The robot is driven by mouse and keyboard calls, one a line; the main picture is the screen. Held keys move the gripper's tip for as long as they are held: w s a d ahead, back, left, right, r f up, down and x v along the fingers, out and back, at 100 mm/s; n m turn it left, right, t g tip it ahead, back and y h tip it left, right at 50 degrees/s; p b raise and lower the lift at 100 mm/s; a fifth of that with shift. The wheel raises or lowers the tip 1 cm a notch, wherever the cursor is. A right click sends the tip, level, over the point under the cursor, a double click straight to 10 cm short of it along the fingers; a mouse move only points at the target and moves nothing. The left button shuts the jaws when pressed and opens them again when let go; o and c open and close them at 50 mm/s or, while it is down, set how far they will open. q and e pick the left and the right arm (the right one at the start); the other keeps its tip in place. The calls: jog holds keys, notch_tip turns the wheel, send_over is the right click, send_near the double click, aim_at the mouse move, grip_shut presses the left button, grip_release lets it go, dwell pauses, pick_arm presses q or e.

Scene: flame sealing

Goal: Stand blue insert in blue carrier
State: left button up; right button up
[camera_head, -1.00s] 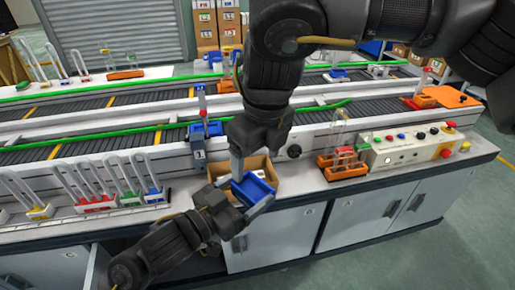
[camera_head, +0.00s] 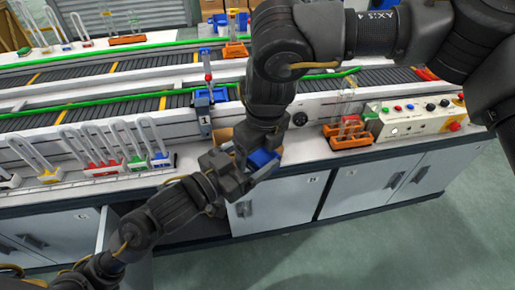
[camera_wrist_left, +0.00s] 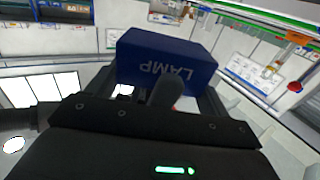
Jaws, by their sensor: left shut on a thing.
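A blue box-like part (camera_head: 262,158), which I take as the blue carrier, is held by my left gripper (camera_head: 248,172) in front of the bench edge. In the left wrist view it is a dark blue box (camera_wrist_left: 168,58) with upside-down LAMP lettering, between the fingers. My right gripper (camera_head: 258,143) points down right beside this part. Its fingertips are hidden, so I cannot tell whether it touches the part or holds anything. I cannot make out the blue insert; it may be hidden behind the grippers.
A blue stand (camera_head: 203,97) is at the conveyor edge. Clear looped parts with coloured bases (camera_head: 107,167) stand left. An orange holder (camera_head: 347,138) and a button panel (camera_head: 415,120) are right.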

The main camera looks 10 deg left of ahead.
jog(key=c, duration=0.9)
pick_arm(q)
jog(key=o, duration=1.1)
jog(key=shift+c, duration=0.2)
pick_arm(e)
jog(key=shift+c, duration=0.8)
